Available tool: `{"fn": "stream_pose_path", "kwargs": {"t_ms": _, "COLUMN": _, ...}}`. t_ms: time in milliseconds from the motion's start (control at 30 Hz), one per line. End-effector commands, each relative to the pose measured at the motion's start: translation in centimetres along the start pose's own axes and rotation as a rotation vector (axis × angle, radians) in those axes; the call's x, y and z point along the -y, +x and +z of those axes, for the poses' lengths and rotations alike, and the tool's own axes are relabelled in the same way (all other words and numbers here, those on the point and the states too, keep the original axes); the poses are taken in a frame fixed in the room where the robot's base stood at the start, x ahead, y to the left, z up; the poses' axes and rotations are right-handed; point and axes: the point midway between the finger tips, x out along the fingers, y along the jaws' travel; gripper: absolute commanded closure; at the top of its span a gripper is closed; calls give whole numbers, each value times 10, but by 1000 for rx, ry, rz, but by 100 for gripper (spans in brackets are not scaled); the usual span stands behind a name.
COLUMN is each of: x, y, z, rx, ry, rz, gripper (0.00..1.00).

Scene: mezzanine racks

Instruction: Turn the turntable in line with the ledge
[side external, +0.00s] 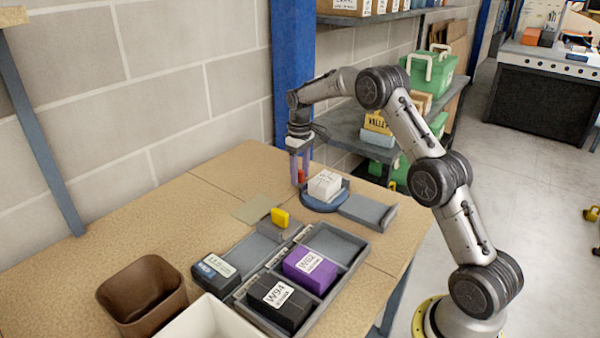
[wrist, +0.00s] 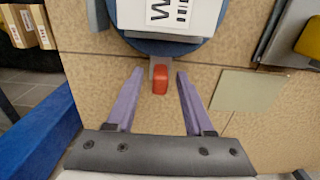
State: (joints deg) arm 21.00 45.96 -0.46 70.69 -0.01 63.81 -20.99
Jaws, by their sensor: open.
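The turntable is a round blue disc (side external: 322,207) on the table; its rim also shows at the top of the wrist view (wrist: 166,47). It carries a grey tray with a white labelled box (side external: 324,184). A red handle (wrist: 160,80) sticks out from the turntable on my gripper's side. My gripper (side external: 300,178) is open and low over the table, with the red handle between its purple fingers and a gap on both sides. The grey ledge (side external: 366,209) lies just right of the turntable. Their exact angle to each other is hard to tell.
In front stand a grey divided tray (side external: 340,244) with purple and black boxes, a yellow piece (side external: 280,217) on a grey block, a brown bin (side external: 143,294) and a white bin. A flat greenish card (wrist: 248,90) lies beside my gripper. A blue post (side external: 292,75) rises behind.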

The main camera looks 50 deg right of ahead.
Motion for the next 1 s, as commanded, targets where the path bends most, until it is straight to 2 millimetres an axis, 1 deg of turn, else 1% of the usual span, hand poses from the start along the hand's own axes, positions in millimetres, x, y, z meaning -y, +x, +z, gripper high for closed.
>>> {"fn": "stream_pose_path", "kwargs": {"t_ms": 200, "x": 0, "y": 0, "z": 0, "rx": 0, "ry": 0, "rz": 0, "gripper": 48}}
{"fn": "stream_pose_path", "kwargs": {"t_ms": 267, "x": 0, "y": 0, "z": 0, "rx": 0, "ry": 0, "rz": 0, "gripper": 58}}
{"fn": "stream_pose_path", "kwargs": {"t_ms": 400, "x": 0, "y": 0, "z": 0, "rx": 0, "ry": 0, "rz": 0, "gripper": 84}}
{"fn": "stream_pose_path", "kwargs": {"t_ms": 500, "x": 0, "y": 0, "z": 0, "rx": 0, "ry": 0, "rz": 0, "gripper": 100}}
{"fn": "stream_pose_path", "kwargs": {"t_ms": 1000, "x": 0, "y": 0, "z": 0, "rx": 0, "ry": 0, "rz": 0, "gripper": 100}}
